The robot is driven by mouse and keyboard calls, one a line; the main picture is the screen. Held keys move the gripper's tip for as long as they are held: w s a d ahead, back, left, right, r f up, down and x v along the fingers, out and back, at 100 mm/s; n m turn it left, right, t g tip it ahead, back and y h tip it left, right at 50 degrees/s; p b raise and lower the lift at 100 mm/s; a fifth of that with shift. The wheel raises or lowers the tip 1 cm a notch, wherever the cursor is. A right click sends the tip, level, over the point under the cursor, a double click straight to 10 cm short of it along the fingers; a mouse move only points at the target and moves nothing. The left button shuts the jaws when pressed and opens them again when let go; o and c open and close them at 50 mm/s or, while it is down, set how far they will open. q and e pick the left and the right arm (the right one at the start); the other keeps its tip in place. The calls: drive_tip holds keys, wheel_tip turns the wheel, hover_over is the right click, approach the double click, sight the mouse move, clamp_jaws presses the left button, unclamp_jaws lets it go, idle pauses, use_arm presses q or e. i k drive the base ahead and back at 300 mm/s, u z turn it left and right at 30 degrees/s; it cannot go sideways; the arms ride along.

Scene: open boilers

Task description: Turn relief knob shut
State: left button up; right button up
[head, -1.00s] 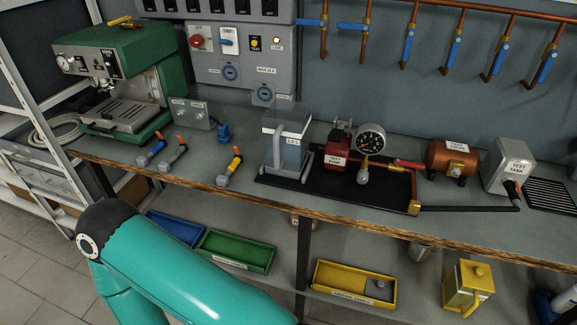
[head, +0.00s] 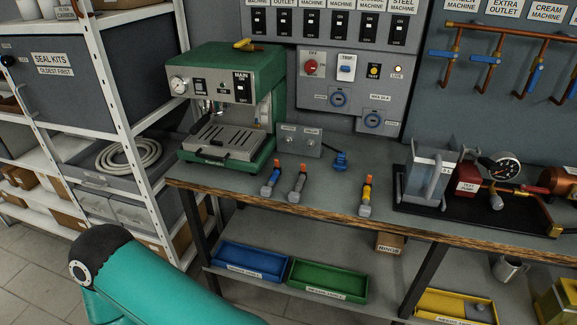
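No knob is readably marked as relief in the head view, so I cannot tell which part it is. A red test pump (head: 467,181) stands on a black tray (head: 408,203) at the right of the bench. A round pressure gauge (head: 502,167) sits beside it on copper pipe. A copper cylinder (head: 562,180) is cut off by the right edge. My teal arm crosses the lower left, but neither gripper shows.
A green coffee machine (head: 225,85) stands at the bench's left, beside a small grey box (head: 298,140). Several valve-like tools, including a yellow one (head: 366,194), lie near the front edge. Blue (head: 249,262), green (head: 327,281) and yellow (head: 455,305) trays are below. White shelving (head: 111,65) is left.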

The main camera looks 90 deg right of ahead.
sight(496, 203)
drive_tip(key=u, duration=0.05)
drive_tip(key=i, duration=1.2)
drive_tip(key=z, duration=2.7)
drive_tip(key=i, duration=0.3)
drive_tip(key=z, duration=2)
drive_tip(key=k, duration=0.6)
drive_tip(key=z, duration=0.45)
drive_tip(key=i, duration=1.55)
drive_tip(key=u, duration=0.45)
